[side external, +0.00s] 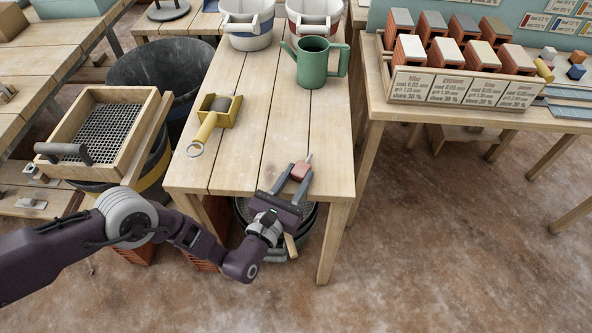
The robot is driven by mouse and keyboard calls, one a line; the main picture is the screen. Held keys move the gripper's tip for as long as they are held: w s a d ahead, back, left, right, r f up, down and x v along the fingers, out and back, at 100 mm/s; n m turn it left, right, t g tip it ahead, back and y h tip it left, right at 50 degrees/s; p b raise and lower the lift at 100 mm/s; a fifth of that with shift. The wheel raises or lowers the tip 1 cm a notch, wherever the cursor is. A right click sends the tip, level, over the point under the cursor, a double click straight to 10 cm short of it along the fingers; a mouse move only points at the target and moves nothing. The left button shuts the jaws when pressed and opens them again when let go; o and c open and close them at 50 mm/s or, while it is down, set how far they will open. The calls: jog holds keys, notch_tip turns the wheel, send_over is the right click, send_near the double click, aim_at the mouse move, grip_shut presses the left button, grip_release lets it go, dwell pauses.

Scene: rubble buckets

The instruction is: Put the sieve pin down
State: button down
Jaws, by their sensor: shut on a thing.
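My gripper (299,173) is over the front end of the middle wooden table (252,142). It is shut on a small red piece with a thin grey tip, which I take to be the sieve pin (301,169). The tip points away from my gripper, toward the back of the table. I cannot tell whether the pin touches the tabletop. A wooden-framed sieve (110,130) with a dark handle rests at the left, above a dark bucket.
A green watering can (313,62) and two buckets (248,22) stand at the back. Boxed brick samples (465,88) are on the right table. The table's middle is bare.

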jog(key=shift+f, duration=0.1)
jog(key=c, duration=1)
grip_release()
jog(key=shift+o, duration=0.2)
jog(key=v, duration=1.2)
